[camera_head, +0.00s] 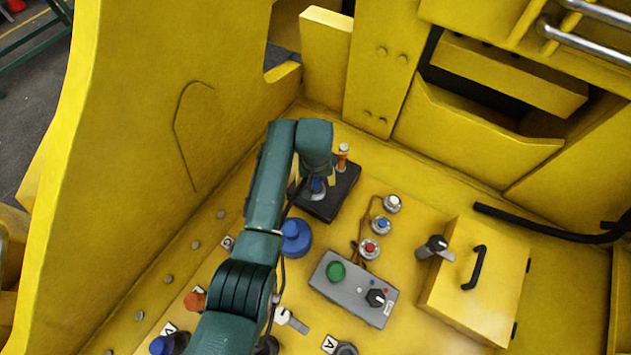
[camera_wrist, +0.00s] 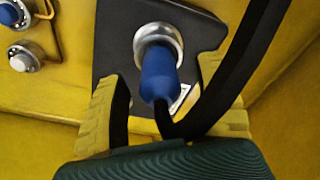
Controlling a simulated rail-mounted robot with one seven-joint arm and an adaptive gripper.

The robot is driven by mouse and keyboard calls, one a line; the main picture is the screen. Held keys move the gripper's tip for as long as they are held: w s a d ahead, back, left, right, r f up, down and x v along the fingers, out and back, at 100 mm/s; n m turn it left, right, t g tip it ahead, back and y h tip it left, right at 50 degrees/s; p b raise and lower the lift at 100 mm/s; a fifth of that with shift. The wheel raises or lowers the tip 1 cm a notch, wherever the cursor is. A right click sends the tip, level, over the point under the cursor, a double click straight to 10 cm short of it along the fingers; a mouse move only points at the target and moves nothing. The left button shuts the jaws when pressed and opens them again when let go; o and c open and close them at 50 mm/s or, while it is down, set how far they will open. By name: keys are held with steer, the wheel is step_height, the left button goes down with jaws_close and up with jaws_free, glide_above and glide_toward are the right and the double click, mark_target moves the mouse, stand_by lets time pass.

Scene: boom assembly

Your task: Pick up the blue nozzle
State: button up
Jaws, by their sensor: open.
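The blue nozzle (camera_wrist: 158,75) stands in a round metal socket on a dark grey plate (camera_wrist: 113,40). In the head view the nozzle (camera_head: 317,185) is small and partly hidden by my wrist. My gripper (camera_wrist: 163,92) is open, with one yellow-and-black finger on each side of the nozzle. I cannot tell whether either finger touches it. In the head view my gripper (camera_head: 313,180) is mostly hidden beneath my green wrist. A black hose (camera_wrist: 235,70) runs by the nozzle's near end and up to the right, in front of the right finger.
An orange nozzle (camera_head: 342,157) stands on the same plate. Round connectors (camera_head: 382,224) and a grey button box (camera_head: 352,288) lie to the right. A yellow box with a black handle (camera_head: 478,285) is farther right. A tall yellow wall (camera_head: 150,150) rises left of my arm.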

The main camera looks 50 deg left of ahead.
jaws_close()
stand_by(0.3)
